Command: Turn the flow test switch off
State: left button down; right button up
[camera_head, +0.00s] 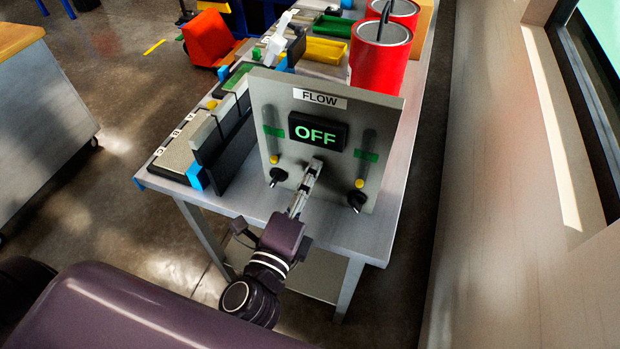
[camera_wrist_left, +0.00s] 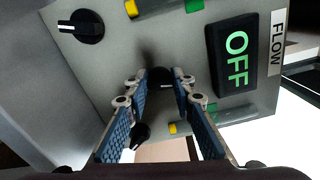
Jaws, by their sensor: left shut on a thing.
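The grey flow panel (camera_head: 270,110) stands upright at the near end of the bench, under a FLOW label (camera_head: 319,98). Its dark display (camera_head: 317,132) reads OFF in green, and the display also shows in the left wrist view (camera_wrist_left: 236,56). My left gripper (camera_head: 313,168) is at the panel's lower middle, just below the display. Its fingertips are closed on a small dark switch (camera_wrist_left: 160,77) between the two knobs. The fingers hide most of the switch in the head view. My right gripper is not in view.
A black knob (camera_head: 278,176) is left of my fingers and another (camera_head: 357,200) is right of them. Red cylinders (camera_head: 380,60) stand behind the panel. Dark-edged trays (camera_head: 180,155) lie to its left. A wall runs along the right.

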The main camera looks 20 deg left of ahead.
pick_arm(q)
jog(key=shift+f+n, duration=0.1)
jog(key=shift+n, duration=1.2)
jog(key=c, duration=1.7)
grip_release()
jog(key=shift+o, duration=0.4)
